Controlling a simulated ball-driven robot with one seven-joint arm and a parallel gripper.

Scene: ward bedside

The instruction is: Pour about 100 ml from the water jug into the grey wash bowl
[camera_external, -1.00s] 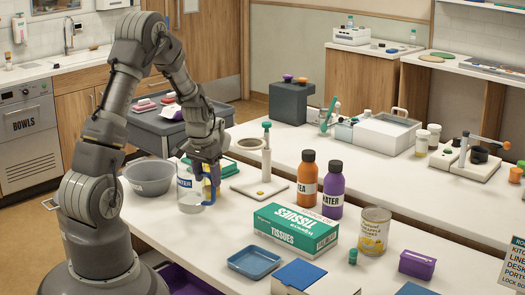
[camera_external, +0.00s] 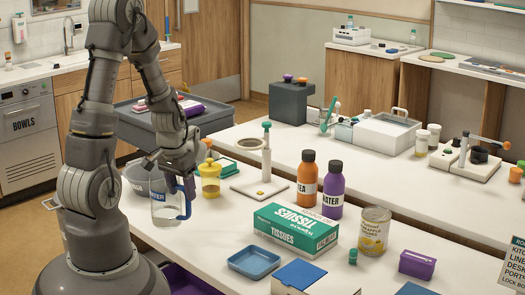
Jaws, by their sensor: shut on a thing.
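The water level in the jug is not clear.
A yellow cup (camera_external: 210,184) stands right of my gripper. Behind it lies a green-edged item (camera_external: 222,167). A white stand with a green-topped post (camera_external: 266,160), a tissue box (camera_external: 291,231), and orange (camera_external: 306,182) and purple (camera_external: 332,185) bottles are farther right.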

